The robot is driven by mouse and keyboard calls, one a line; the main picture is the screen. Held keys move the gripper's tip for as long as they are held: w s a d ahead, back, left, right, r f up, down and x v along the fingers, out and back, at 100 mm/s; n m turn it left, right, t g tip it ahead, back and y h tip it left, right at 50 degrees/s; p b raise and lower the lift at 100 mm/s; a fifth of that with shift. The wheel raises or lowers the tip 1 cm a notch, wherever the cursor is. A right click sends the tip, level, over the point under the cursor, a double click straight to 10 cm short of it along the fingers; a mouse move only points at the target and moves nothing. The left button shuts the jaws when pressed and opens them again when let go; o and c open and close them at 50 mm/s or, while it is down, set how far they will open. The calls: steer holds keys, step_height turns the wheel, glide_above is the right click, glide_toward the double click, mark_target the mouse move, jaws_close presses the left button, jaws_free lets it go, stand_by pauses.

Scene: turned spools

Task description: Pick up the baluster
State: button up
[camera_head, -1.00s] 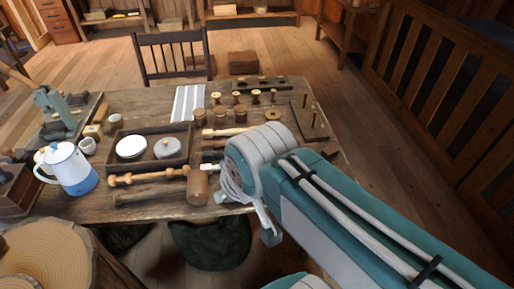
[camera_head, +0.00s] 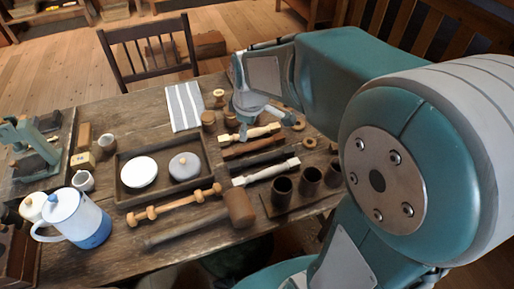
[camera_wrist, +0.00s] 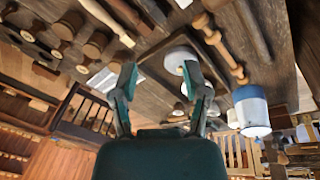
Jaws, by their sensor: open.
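A light-brown turned piece with beads along it, which looks like the baluster (camera_head: 174,204), lies on the table in front of the tray. It also shows at the upper right of the wrist view (camera_wrist: 221,47). Other turned sticks lie to its right, a pale one (camera_head: 250,133) and a whitish one (camera_head: 266,172), so I cannot be sure which is meant. My gripper (camera_wrist: 158,80) is open and empty, its two fingers apart. In the head view it hangs above the table near the pale stick, away from the beaded piece.
A mallet (camera_head: 238,208) lies just in front of the beaded piece. A tray (camera_head: 122,177) holds a white plate and a grey lidded dish. A blue and white pot (camera_head: 82,220) stands left. Dark cups (camera_head: 282,190) stand right. A striped cloth (camera_head: 184,106) lies behind.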

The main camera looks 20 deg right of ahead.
steer(key=w+f+n+g, duration=0.1)
steer(key=w+f+n, duration=0.2)
steer(key=w+f, duration=0.15)
steer(key=n+g, duration=0.1)
steer(key=n, duration=0.3)
glide_above(239, 162)
step_height(239, 162, down, 11)
steer(key=f, duration=0.5)
steer(key=shift+w+a+f, duration=0.1)
steer(key=shift+a+f, duration=0.1)
steer(key=shift+f, duration=0.1)
step_height(239, 162, down, 5)
steer(key=shift+d+r, duration=0.15)
jaws_close()
